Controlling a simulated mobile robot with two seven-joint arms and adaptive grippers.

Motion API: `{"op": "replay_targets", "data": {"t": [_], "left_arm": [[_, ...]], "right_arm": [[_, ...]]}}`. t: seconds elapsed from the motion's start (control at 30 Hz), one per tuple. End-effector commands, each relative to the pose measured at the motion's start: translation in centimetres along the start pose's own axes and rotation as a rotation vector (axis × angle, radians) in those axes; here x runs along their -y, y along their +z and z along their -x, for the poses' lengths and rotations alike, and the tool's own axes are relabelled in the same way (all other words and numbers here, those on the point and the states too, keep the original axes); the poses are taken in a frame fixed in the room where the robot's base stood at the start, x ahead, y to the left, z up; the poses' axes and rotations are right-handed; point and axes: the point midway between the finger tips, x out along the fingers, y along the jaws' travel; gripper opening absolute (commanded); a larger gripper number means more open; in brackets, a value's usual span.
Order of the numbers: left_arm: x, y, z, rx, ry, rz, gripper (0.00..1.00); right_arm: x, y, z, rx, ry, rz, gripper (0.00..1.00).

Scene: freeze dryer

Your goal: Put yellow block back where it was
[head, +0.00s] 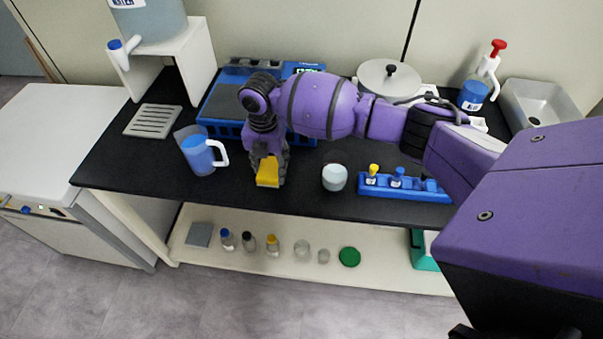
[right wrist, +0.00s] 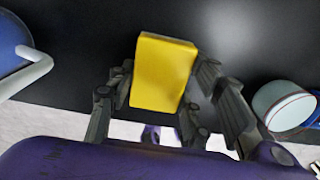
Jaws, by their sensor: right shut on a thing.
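The yellow block (head: 267,171) is held in my right gripper (head: 269,160) over the front part of the black bench top, between the blue pitcher and the white cup. In the right wrist view the block (right wrist: 163,73) sits between the two fingers of the right gripper (right wrist: 165,95), which are shut on its sides. I cannot tell whether the block touches the bench top. My left gripper is not in view.
A blue pitcher (head: 198,152) stands left of the gripper. A white cup (head: 334,177) and a blue rack (head: 410,187) with small vials stand to the right. The blue device (head: 225,103) is behind my right arm. The bench's front edge is close. A lower shelf (head: 205,262) holds several small bottles.

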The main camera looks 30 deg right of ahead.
Motion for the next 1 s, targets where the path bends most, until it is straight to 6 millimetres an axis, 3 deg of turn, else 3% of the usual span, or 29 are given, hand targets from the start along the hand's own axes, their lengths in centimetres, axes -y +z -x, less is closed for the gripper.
{"op": "replay_targets", "data": {"t": [0.27, 0.3, 0.43, 0.77, 1.0], "left_arm": [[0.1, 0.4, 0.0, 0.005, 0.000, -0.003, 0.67], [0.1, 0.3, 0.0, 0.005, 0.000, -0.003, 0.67], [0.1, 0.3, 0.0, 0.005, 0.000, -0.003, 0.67], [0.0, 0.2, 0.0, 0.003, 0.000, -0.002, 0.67], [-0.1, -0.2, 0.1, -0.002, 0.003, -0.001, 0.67]], "right_arm": [[-0.2, 0.1, -0.1, 0.003, 0.002, 0.001, 0.22], [-0.2, 0.1, -0.1, 0.004, 0.002, 0.001, 0.50], [-0.2, 0.1, 0.0, 0.004, 0.003, 0.001, 0.65], [-0.2, 0.2, 0.2, 0.005, 0.003, 0.001, 0.65], [-0.3, 0.2, 3.8, 0.009, 0.006, 0.002, 0.65]]}}
